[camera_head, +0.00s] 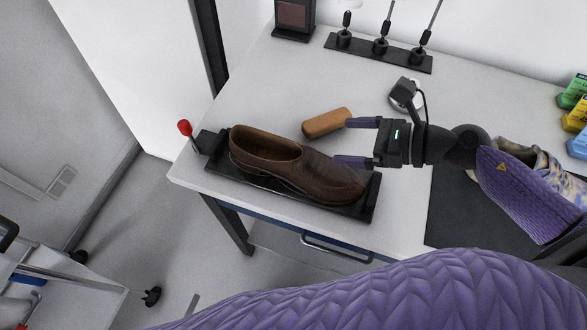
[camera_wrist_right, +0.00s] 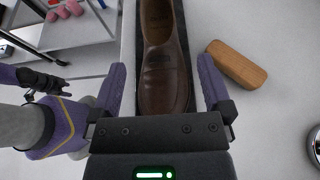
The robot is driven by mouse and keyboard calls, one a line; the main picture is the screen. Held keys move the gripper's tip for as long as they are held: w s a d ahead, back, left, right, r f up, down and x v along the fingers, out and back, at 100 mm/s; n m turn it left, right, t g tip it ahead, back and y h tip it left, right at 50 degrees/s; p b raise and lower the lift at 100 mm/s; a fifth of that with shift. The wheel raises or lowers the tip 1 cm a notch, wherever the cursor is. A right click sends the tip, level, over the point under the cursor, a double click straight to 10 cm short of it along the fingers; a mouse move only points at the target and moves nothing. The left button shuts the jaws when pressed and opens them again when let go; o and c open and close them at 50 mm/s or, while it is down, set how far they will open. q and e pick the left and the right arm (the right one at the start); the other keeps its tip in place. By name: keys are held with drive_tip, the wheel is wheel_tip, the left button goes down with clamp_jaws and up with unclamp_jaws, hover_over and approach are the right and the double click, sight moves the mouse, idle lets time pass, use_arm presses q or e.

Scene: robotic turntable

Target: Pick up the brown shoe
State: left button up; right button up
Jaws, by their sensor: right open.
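The brown shoe (camera_head: 292,164) lies sole down on a black flat stand (camera_head: 357,207) at the table's front left edge, its toe pointing right. My right gripper (camera_head: 350,142) is open and empty, its fingers pointing left above the toe end. In the right wrist view the shoe (camera_wrist_right: 165,75) lies between the spread fingers of the gripper (camera_wrist_right: 160,85), apart from both.
A wooden brush-like block (camera_head: 327,122) lies just behind the shoe. A red-knobbed lever (camera_head: 185,128) stands at the stand's left end. A patterned shoe (camera_head: 548,166) is on a dark mat (camera_head: 455,212) to the right. Black posts on a base (camera_head: 378,52) stand behind; the table's middle back is clear.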

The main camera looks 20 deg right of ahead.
sight(299, 152)
wheel_tip(299, 152, down, 4)
drive_tip(key=shift+s+r+b, duration=0.15)
drive_tip(key=shift+r+b, duration=0.1)
drive_tip(key=shift+b, duration=0.85)
drive_tip(key=x, duration=1)
drive_tip(key=shift+s+a+p, duration=0.15)
drive_tip(key=shift+p, duration=0.15)
use_arm(q)
wheel_tip(299, 152, down, 3)
drive_tip(key=shift+r, duration=0.15)
use_arm(e)
drive_tip(key=shift+c, duration=0.3)
use_arm(q)
drive_tip(key=shift+d, duration=0.1)
use_arm(e)
clamp_jaws()
